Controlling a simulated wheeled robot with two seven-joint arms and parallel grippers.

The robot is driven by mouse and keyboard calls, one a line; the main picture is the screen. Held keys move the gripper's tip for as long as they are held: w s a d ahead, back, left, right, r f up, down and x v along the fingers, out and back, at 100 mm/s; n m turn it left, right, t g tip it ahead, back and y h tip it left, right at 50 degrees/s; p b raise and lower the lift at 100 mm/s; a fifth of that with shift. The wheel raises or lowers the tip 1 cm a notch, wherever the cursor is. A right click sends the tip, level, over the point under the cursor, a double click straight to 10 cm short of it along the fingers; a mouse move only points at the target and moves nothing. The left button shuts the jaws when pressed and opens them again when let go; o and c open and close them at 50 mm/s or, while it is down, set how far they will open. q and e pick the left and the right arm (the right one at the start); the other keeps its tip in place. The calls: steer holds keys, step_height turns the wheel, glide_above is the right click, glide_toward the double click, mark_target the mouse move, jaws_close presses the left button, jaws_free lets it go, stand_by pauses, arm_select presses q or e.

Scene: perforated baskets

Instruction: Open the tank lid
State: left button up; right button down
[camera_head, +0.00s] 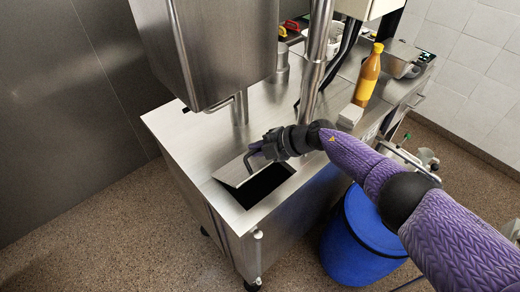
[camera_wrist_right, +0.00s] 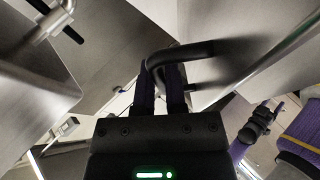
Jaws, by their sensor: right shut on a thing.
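The tank lid (camera_head: 233,172) is a flat metal panel on the steel worktop. It is tilted up, and a dark rectangular opening (camera_head: 266,186) shows beside it. My right gripper (camera_head: 260,149) is at the lid's upper edge, shut on the lid handle. In the right wrist view, the bent dark handle (camera_wrist_right: 200,51) runs to the right from between the two fingers (camera_wrist_right: 164,80). The inside of the tank is too dark to make out. My left gripper does not show in the head view.
A steel box (camera_head: 215,50) hangs over the worktop (camera_head: 185,140), left of a vertical pipe (camera_head: 317,60). An orange bottle (camera_head: 369,75) and a pale block (camera_head: 350,115) stand at the right. A blue bin (camera_head: 355,245) stands on the floor below my right arm.

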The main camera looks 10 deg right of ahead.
steer(key=c, duration=0.7)
jaws_free()
steer(key=shift+r, duration=0.1)
steer(key=p+v, duration=0.4)
steer(key=v, duration=0.5)
steer(key=shift+s+d+r, duration=0.1)
steer(key=shift+d+r, duration=0.1)
steer(key=shift+d, duration=0.15)
